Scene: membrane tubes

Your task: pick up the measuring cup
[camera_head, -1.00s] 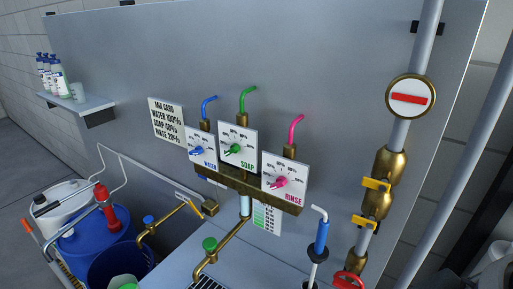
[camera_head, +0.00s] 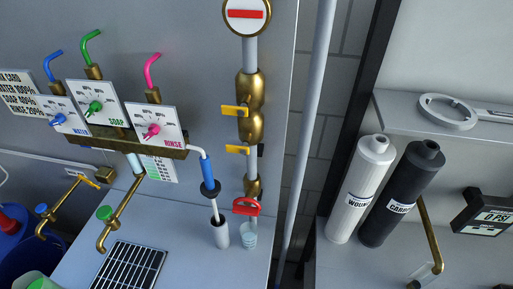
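A small clear cup with a bluish tint (camera_head: 249,236) stands on the grey counter just below the red valve handle (camera_head: 246,206). It looks like the measuring cup, but its markings are too small to read. A grey-white cylinder (camera_head: 221,234) stands just left of it, below a blue-handled rod (camera_head: 207,175). Neither of my grippers is in view, so nothing is seen touching the cup.
A drain grate (camera_head: 128,267) lies in the counter at left, near a green-handled brass tap (camera_head: 104,214). White (camera_head: 358,190) and black (camera_head: 402,194) cartridges stand at right, below a shelf (camera_head: 390,112) holding a grey ring wrench (camera_head: 446,111). A grey pipe (camera_head: 310,110) rises between.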

